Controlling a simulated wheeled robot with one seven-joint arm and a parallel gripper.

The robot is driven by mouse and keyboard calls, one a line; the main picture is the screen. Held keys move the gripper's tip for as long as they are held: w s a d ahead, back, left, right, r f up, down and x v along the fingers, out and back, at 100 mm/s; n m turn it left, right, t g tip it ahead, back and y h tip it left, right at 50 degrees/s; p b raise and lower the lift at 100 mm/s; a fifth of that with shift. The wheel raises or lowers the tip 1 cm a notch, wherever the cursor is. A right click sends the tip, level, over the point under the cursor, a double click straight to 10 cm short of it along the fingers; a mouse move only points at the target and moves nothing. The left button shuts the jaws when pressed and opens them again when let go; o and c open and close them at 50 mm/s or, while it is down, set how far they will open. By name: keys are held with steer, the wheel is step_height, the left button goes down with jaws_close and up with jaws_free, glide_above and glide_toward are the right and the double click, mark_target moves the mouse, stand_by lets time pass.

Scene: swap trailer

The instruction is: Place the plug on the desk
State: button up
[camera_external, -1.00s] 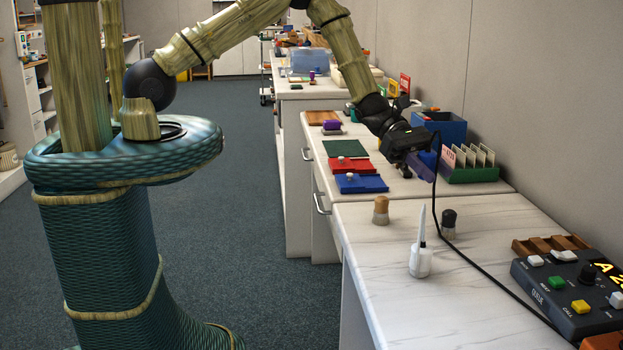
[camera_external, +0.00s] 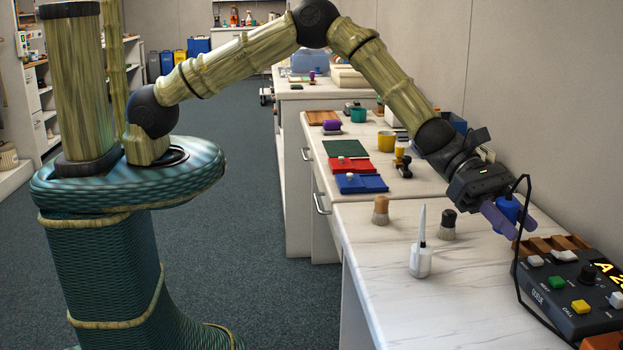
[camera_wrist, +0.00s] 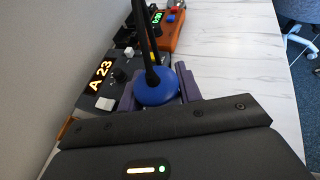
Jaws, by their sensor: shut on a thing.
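The blue plug (camera_external: 508,209) with its black cable is held between the purple fingers of my gripper (camera_external: 503,216). My gripper is shut on it above the right part of the white marbled desk (camera_external: 385,270), near the wall. In the wrist view the round blue plug (camera_wrist: 156,88) sits between the purple fingers (camera_wrist: 160,95), and the cable runs up from it. The cable hangs in the external view to the dark console. The underside of the plug is hidden, so I cannot tell its exact height above the desk.
A dark console (camera_external: 570,300) with coloured buttons and a brown slotted wooden rack (camera_external: 548,246) are close to my gripper. A white bottle with a spout (camera_external: 420,258) and two brushes, one tan (camera_external: 381,211) and one black (camera_external: 447,226), stand on the desk. Its front left is clear.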

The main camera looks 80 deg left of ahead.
steer(key=shift+f, duration=0.3)
steer(key=shift+f, duration=0.1)
glide_above(497, 292)
step_height(497, 292, down, 6)
steer(key=shift+f, duration=0.1)
stand_by(0.3)
steer(key=shift+f, duration=1.8)
steer(key=shift+f, duration=0.15)
steer(key=o, duration=0.7)
